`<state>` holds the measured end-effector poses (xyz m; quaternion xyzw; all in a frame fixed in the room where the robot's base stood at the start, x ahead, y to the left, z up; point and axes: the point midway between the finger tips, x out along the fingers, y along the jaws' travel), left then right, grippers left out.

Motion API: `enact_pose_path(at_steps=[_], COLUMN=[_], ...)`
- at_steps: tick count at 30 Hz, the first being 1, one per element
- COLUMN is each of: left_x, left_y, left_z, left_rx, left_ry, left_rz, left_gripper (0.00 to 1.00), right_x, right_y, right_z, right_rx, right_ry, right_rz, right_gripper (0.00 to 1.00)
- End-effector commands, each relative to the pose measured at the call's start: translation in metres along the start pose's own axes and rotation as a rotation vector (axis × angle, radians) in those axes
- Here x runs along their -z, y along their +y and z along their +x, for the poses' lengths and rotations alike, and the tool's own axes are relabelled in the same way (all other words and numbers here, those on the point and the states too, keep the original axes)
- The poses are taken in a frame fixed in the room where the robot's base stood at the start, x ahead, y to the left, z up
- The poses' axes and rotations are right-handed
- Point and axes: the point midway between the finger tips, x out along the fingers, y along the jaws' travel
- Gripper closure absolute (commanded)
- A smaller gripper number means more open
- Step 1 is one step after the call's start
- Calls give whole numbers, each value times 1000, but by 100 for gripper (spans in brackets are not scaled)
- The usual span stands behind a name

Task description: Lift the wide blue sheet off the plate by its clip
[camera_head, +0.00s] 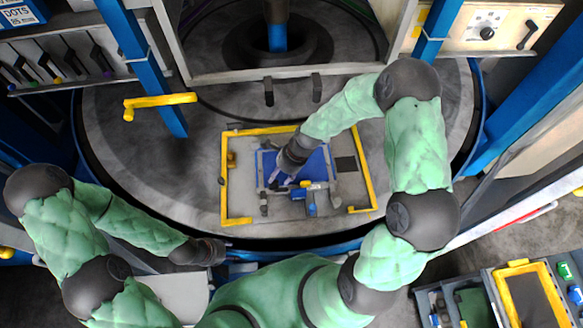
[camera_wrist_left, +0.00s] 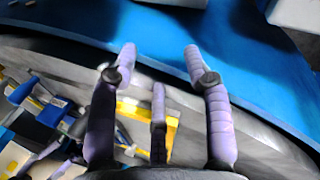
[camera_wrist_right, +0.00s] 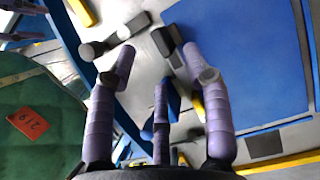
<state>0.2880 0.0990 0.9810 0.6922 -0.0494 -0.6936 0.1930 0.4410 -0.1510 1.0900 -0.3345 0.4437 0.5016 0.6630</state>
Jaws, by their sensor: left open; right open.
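The wide blue sheet (camera_head: 320,165) lies flat on the grey plate (camera_head: 243,195) inside the yellow frame; it also fills the upper right of the right wrist view (camera_wrist_right: 245,60). A dark block, perhaps its clip (camera_wrist_right: 168,38), sits at the sheet's edge. My right gripper (camera_head: 277,181) is over the sheet's lower left part and hides some of it. In the right wrist view its open fingers (camera_wrist_right: 158,52) straddle the dark block's direction; contact cannot be told. My left gripper (camera_head: 226,250) is open and empty by the blue rim, away from the sheet, also in its wrist view (camera_wrist_left: 159,51).
A yellow frame (camera_head: 225,180) borders the plate. A blue cylinder (camera_head: 311,209) and a yellow piece (camera_head: 305,184) stand near the sheet's lower edge. A yellow handle (camera_head: 160,101) and blue posts (camera_head: 155,75) stand behind. A bin with a yellow rim (camera_head: 518,263) is at lower right.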

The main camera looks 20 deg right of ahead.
Motion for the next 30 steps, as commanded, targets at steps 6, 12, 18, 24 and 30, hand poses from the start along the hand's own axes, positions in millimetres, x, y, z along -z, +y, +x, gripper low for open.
enact_pose_path(at_steps=[6,12,18,24,30], left_x=[0,0,0,0,0], left_y=[0,1,1,1,1], left_z=[-1,-3,-2,-2,-2], left_rx=[0,0,0,0,0], left_ry=[0,0,0,0,0], left_rz=[0,0,0,0,0], left_gripper=[51,51,51,51,51], right_x=[1,4,4,4,4], right_y=[1,1,0,0,0], right_z=[15,44,57,57,57], right_rx=[-3,-3,1,1,1], right_ry=[0,0,0,0,0], right_rz=[2,0,0,0,0], right_gripper=[50,50,50,50,100])
